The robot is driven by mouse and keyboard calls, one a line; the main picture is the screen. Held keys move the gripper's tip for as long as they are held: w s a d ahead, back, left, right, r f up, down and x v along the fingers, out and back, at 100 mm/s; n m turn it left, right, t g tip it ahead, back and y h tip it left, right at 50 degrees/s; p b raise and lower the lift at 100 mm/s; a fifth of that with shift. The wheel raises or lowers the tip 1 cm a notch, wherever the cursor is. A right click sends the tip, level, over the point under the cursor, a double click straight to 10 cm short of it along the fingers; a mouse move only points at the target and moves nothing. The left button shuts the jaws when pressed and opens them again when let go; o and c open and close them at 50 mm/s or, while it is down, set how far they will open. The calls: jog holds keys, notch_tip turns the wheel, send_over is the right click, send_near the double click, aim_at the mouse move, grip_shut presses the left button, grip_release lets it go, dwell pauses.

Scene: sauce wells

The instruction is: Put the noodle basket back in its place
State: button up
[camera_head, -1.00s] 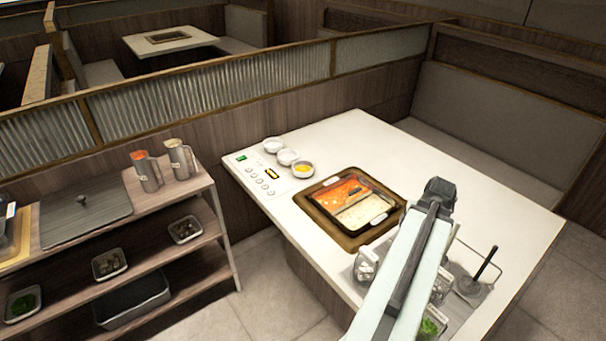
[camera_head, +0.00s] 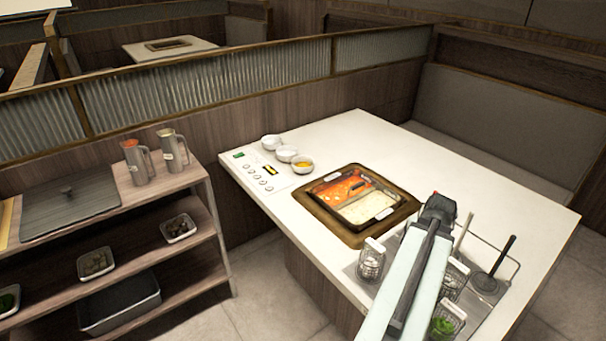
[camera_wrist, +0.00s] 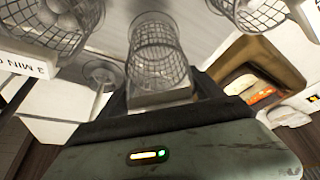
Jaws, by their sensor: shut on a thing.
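My gripper (camera_head: 437,208) is above the steel rack (camera_head: 352,269) at the table's right front edge, its jaws pointing away from the head camera. In the wrist view, an empty wire noodle basket (camera_wrist: 157,50) is straight ahead of the jaws, with a pale block at its near end. The gripper is shut on it. In the head view my arm hides this basket, so I cannot tell whether it touches the rack. Other baskets stand in the rack: one to the left (camera_head: 371,262), one to the right (camera_head: 455,278), and one with greens (camera_head: 446,322).
A two-part pot (camera_head: 349,208) with red and pale broth is sunk in the table, left of the rack. A dark upright handle (camera_head: 503,255) stands at the rack's right. Small bowls (camera_head: 287,154) sit at the back left. The table's far right is clear.

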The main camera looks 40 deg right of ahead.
jog(key=shift+f, duration=0.4)
jog(key=shift+f+b, duration=0.35)
jog(key=shift+b, duration=0.1)
jog(key=o, duration=1.6)
notch_tip(320, 180, up, 11)
jog(key=p, duration=1.1)
jog(key=shift+r, duration=0.2)
jog(key=shift+f, duration=0.15)
